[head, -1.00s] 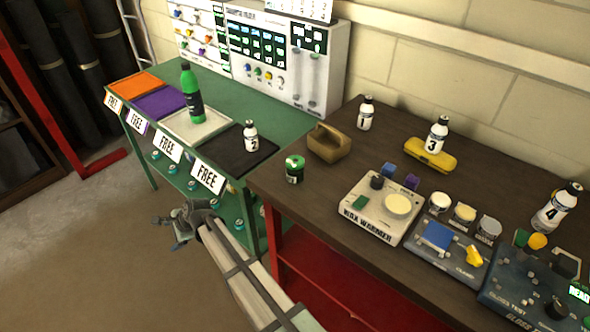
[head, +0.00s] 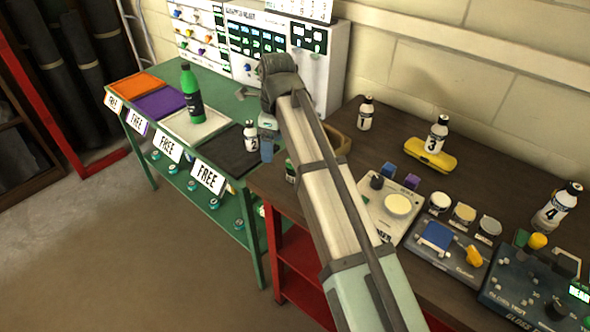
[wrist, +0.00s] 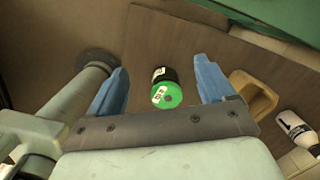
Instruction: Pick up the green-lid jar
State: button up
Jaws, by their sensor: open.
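The green-lid jar (head: 290,172) stands near the left edge of the dark wooden table (head: 355,245). In the head view my arm partly hides it. In the wrist view the jar (wrist: 166,92), with its bright green lid and dark body, shows between my two blue fingers. My gripper (wrist: 160,68) is open, with a finger on either side of the jar in that view and nothing held. In the head view my gripper (head: 267,148) hangs beside the jar at the table's left end, and one blue finger shows. I cannot tell its exact height above the jar.
A tan caddy (wrist: 254,95) stands close to the right finger; in the head view my arm mostly covers it. Bottle 1 (head: 366,114) stands behind, and a wax warmer (head: 382,215) is to the right. Bottle 2 (head: 250,135) stands on the black mat of the green bench.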

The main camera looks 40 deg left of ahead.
jog(key=w+d+r, duration=0.1)
jog(key=d, duration=0.1)
jog(key=d+r+m, duration=0.1)
jog(key=d+r, duration=0.1)
jog(key=w+d+r+m+h, duration=0.1)
jog(key=d, duration=0.1)
jog(key=shift+w+d+r, duration=0.1)
jog(key=shift+w+r, duration=0.25)
notch_tip(320, 180, down, 6)
jog(key=shift+f, duration=0.2)
jog(key=shift+a+f, duration=0.15)
jog(key=shift+f, duration=1.5)
jog(key=shift+a+f, duration=0.15)
jog(key=shift+f, duration=1.5)
jog(key=c, duration=1.1)
